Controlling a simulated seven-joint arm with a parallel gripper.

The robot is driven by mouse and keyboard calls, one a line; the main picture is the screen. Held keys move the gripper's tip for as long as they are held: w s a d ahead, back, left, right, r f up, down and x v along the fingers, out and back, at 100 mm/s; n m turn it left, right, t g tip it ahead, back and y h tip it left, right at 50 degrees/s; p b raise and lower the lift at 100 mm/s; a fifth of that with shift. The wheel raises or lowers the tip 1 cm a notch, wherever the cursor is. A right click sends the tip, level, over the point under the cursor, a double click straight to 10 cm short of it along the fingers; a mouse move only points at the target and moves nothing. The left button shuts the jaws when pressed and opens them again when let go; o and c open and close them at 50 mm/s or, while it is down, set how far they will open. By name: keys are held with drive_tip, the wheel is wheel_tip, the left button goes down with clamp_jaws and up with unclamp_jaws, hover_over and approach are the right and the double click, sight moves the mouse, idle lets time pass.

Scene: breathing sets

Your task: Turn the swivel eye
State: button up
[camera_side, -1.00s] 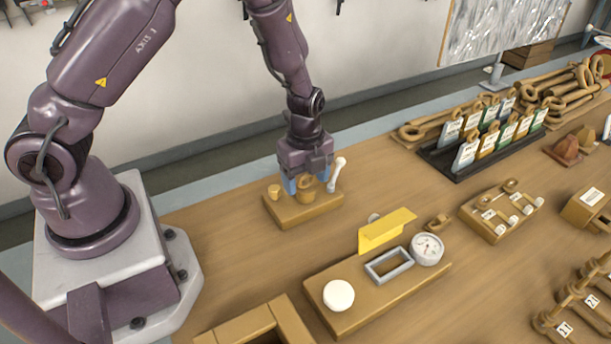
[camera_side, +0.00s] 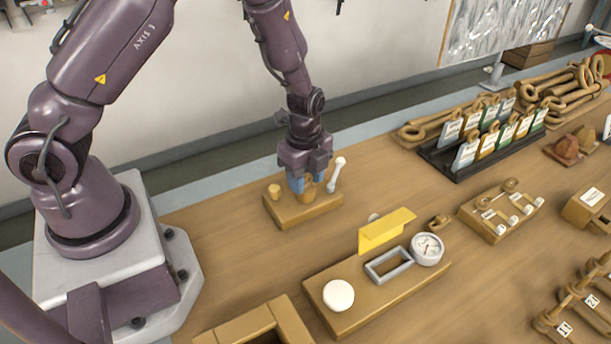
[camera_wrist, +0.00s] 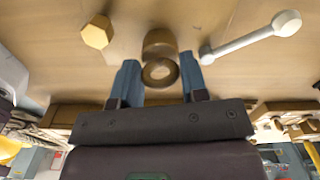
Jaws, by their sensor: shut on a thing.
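The swivel eye (camera_wrist: 160,73) is a brass-coloured ring on a round base, standing on a tan block (camera_side: 290,214) in the side view. My gripper (camera_wrist: 160,78) has its two blue fingers on either side of the eye and is shut on it. In the side view my gripper (camera_side: 308,186) comes down from above and hides much of the eye. A brass hex piece (camera_wrist: 97,32) stands on the block to the left of the eye. A white lever with a round end (camera_wrist: 252,38) stands to the right, close to the finger.
In front is a tan board with a white round knob (camera_side: 338,295), a grey frame (camera_side: 389,265), a yellow flap (camera_side: 387,229) and a dial gauge (camera_side: 427,249). A black rack of tags (camera_side: 482,150) stands at the right. Bare table lies between the block and rack.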

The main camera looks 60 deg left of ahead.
drive_tip(key=n, duration=0.5)
drive_tip(key=shift+r+n, duration=0.1)
drive_tip(key=shift+n, duration=0.2)
drive_tip(key=n, duration=1.3)
drive_tip(key=shift+n, duration=0.3)
drive_tip(key=n, duration=1.3)
drive_tip(key=shift+n, duration=0.3)
drive_tip(key=n, duration=1)
drive_tip(key=shift+n, duration=0.4)
drive_tip(key=n, duration=1.2)
drive_tip(key=shift+n, duration=0.3)
drive_tip(key=n, duration=0.5)
drive_tip(key=shift+n, duration=0.4)
